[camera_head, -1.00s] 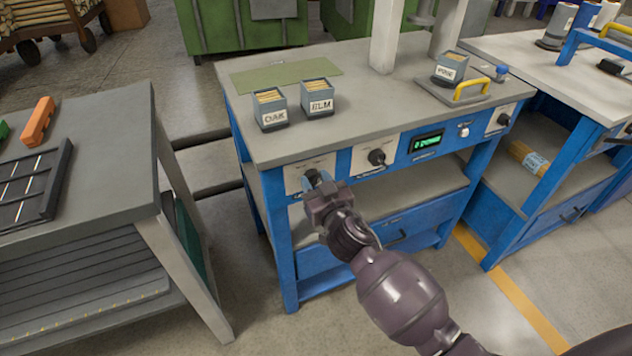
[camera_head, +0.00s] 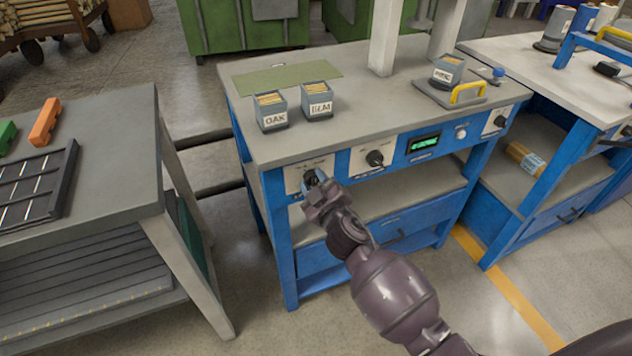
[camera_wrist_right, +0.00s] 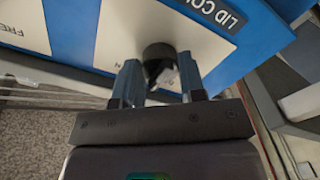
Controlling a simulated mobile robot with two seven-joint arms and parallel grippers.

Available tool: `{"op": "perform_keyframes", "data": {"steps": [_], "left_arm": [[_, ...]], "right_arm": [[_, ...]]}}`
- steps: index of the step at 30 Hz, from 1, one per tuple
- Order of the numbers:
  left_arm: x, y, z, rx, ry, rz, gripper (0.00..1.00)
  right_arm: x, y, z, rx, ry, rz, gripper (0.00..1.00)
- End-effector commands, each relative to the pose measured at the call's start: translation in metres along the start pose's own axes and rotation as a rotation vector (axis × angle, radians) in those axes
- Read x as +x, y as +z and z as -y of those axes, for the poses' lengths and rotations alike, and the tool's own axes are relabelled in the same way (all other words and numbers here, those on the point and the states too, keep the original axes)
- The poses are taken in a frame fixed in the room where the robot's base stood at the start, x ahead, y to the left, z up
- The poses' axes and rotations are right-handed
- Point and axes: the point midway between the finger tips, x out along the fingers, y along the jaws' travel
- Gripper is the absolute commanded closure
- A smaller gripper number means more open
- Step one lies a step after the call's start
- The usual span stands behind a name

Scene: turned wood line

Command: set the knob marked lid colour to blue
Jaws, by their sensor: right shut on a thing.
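The lid colour knob (camera_wrist_right: 158,56) is black and sits on a pale plate on the blue front of the workbench. Its label (camera_wrist_right: 215,12), partly cut off, reads "LID CO" in the right wrist view. My right gripper (camera_head: 314,181) is at this leftmost knob in the head view. In the right wrist view its two fingers (camera_wrist_right: 158,78) are on either side of the knob, shut on it. The fingers hide most of the knob in the head view, and I cannot read which colour it points to. My left gripper is not in view.
A second black knob (camera_head: 375,158), a green-lit display (camera_head: 424,144) and a third knob (camera_head: 501,121) line the same front. Bins marked OAK (camera_head: 272,119) and ELM (camera_head: 318,110) stand on the bench top (camera_head: 350,108). A grey table (camera_head: 110,190) stands at the left.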

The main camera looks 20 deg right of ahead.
Motion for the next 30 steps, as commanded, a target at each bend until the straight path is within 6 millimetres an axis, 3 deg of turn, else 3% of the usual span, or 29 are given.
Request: {"op": "perform_keyframes", "data": {"steps": [15, 30], "left_arm": [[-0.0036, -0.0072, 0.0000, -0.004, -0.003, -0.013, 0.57], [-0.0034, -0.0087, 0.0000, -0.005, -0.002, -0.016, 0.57]], "right_arm": [[-0.0002, 0.0001, 0.0002, -0.452, 0.000, 0.000, 0.86], [-0.0004, 0.0007, 0.0009, -0.642, -0.001, 0.001, 0.86]]}}
